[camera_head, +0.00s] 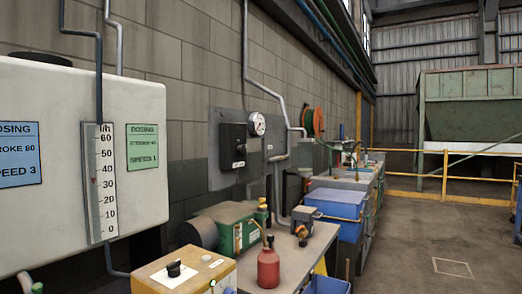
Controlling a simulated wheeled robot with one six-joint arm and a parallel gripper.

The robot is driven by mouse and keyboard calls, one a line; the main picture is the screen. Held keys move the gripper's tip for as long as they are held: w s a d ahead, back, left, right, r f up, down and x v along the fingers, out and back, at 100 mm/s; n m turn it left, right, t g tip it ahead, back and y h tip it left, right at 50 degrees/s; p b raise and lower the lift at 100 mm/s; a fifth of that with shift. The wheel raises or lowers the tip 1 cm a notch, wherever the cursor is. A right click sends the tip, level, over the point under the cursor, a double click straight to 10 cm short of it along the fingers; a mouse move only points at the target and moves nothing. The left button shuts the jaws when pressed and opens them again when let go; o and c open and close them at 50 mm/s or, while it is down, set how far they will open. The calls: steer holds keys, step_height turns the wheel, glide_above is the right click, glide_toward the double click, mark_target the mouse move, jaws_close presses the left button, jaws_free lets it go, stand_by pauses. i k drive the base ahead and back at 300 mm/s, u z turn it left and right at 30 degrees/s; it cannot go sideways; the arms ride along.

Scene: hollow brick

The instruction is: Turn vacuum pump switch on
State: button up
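A grey panel (219,178) is fixed to the block wall near the middle of the view. It carries a black box (233,142) with a small white label, and a round white gauge (258,124) to the box's right. A yellow-topped box (190,278) at the bottom edge has a black knob (174,268) on its top. Behind it stands a green machine (238,236) with a dark rounded end. No readable label tells which of these is the vacuum pump switch, and its setting cannot be told. My gripper is not in view.
A red bottle (268,266) and a small grey device (303,217) stand on a bench (302,262). A white dosing tank (142,105) fills the left. A blue crate (336,211) is behind the bench. Open floor (440,240) lies at the right, before yellow railings (446,173).

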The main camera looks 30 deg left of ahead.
mark_target(240, 148)
steer(key=u, duration=0.55)
steer(key=i, duration=1)
steer(key=u, duration=0.75)
